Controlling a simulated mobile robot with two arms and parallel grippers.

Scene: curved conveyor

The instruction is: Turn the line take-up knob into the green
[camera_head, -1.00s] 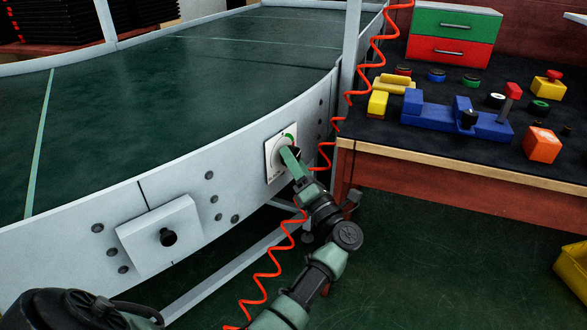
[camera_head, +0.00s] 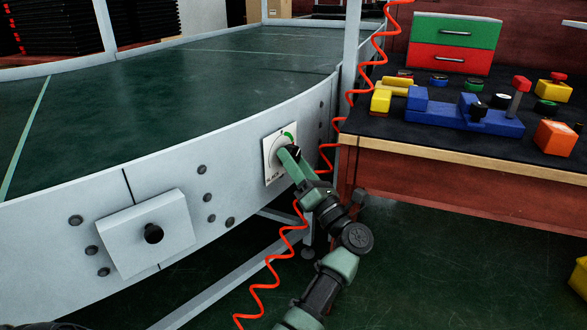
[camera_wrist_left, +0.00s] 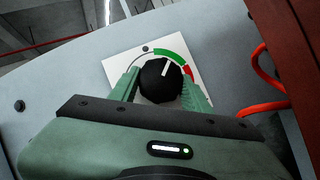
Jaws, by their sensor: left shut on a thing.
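The white dial plate (camera_head: 270,163) is on the outer side wall of the curved conveyor. My left gripper (camera_head: 292,153) is at the plate and largely covers the knob in the head view. In the left wrist view, the round black knob (camera_wrist_left: 158,84) sits between the two green fingers of my left gripper (camera_wrist_left: 160,79), which is shut on it. Its white pointer line aims up and slightly right, toward the green arc (camera_wrist_left: 170,53). A red arc (camera_wrist_left: 188,71) follows to the right on the plate (camera_wrist_left: 118,68).
A grey box with a black knob (camera_head: 153,233) juts from the conveyor wall at left. A coiled red cable (camera_head: 268,265) hangs beside my left arm. A workbench (camera_head: 450,160) with blocks, buttons and drawers stands to the right.

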